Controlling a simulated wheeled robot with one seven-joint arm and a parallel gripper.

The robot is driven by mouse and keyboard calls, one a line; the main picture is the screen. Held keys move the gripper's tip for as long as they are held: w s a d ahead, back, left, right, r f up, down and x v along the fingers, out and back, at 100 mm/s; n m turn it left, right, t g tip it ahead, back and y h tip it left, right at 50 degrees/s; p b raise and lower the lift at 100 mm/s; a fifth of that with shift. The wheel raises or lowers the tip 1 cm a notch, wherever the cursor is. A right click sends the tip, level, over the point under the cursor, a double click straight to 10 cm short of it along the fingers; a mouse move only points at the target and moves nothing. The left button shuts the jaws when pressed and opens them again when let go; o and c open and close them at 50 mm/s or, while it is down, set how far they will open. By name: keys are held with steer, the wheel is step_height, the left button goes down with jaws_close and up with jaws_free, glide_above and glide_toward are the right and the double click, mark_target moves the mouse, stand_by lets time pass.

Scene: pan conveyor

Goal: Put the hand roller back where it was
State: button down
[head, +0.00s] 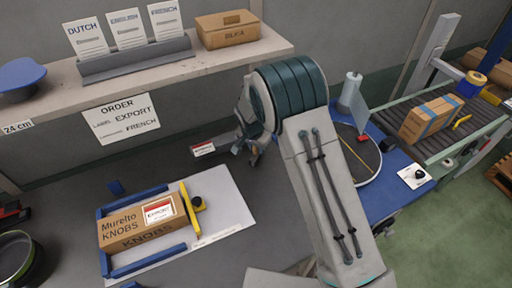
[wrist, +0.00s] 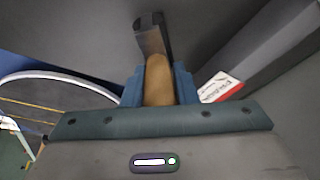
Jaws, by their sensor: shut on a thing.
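The hand roller shows in the wrist view as a brown handle (wrist: 158,82) with a dark grey part (wrist: 151,35) beyond it. My gripper (wrist: 158,88) is shut on the brown handle, with a blue finger on each side. In the head view my gripper (head: 248,148) is over the back of the grey bench, right of the carton and mostly hidden by my own arm. The roller is hard to make out there. The wrist view does not clearly show whether the roller touches anything.
A red-and-white label (head: 203,149) lies left of my gripper on a dark bar. The KNOBS carton (head: 122,229), bearing an EXPORT label, sits between blue guides (head: 148,262) and a yellow clamp (head: 193,203). A round turntable (head: 368,172) stands right, before the conveyor. A shelf (head: 150,78) runs behind.

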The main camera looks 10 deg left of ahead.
mark_target(253, 158)
steer(key=shift+r, duration=0.1)
steer(key=shift+f, duration=0.2)
steer(key=c, duration=1.1)
jaws_free()
steer(key=shift+c, duration=0.2)
steer(key=shift+r, duration=0.1)
steer(key=b+v, duration=0.2)
steer(key=v, duration=1)
steer(key=shift+d+r, duration=0.1)
steer(key=shift+r, duration=0.05)
